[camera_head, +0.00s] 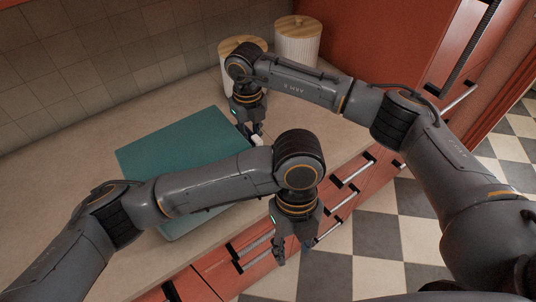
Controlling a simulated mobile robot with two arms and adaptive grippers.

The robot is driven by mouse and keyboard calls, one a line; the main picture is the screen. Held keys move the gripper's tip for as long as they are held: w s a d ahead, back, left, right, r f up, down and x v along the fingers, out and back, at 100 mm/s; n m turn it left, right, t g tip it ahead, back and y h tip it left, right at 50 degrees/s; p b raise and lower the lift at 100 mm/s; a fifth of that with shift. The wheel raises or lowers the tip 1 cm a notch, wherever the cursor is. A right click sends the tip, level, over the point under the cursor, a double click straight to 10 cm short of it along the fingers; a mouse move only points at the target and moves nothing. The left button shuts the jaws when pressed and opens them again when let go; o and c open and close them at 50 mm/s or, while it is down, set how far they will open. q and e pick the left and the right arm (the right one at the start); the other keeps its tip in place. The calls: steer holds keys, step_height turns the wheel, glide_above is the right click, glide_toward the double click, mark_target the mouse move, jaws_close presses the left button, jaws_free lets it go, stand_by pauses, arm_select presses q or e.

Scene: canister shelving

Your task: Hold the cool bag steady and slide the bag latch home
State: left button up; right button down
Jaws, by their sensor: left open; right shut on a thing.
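The cool bag (170,150) is a flat-looking teal block on the counter, partly hidden by my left arm. My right gripper (250,131) points down at the bag's far right edge and is shut there, seemingly on the bag; the exact grip is too small to see. A small white piece (258,140), possibly the bag latch, sits just below its fingertips, partly hidden by my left arm. My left gripper (293,249) is open and empty, pointing down in front of the counter's edge, apart from the bag.
Two white canisters with wooden lids stand at the back, one (297,45) clear and one (229,52) partly behind my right arm. Orange drawers (240,262) with bar handles line the counter front. The counter (85,120) left of the bag is bare.

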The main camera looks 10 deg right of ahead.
arm_select(q)
steer(key=w+d+r+n+t+y, duration=0.25)
steer(key=w+r+t, duration=0.7)
steer(key=w, duration=0.65)
steer(key=shift+g+h, duration=0.25)
steer(key=shift+g, duration=0.6)
steer(key=shift+a+x, duration=0.15)
steer(key=shift+x, duration=1.25)
steer(key=shift+a+x, duration=0.15)
steer(key=shift+x, duration=1.2)
steer(key=shift+a+x, duration=0.2)
steer(key=shift+x, duration=1.2)
steer(key=shift+w+r, duration=0.15)
steer(key=shift+r, duration=0.05)
jaws_close()
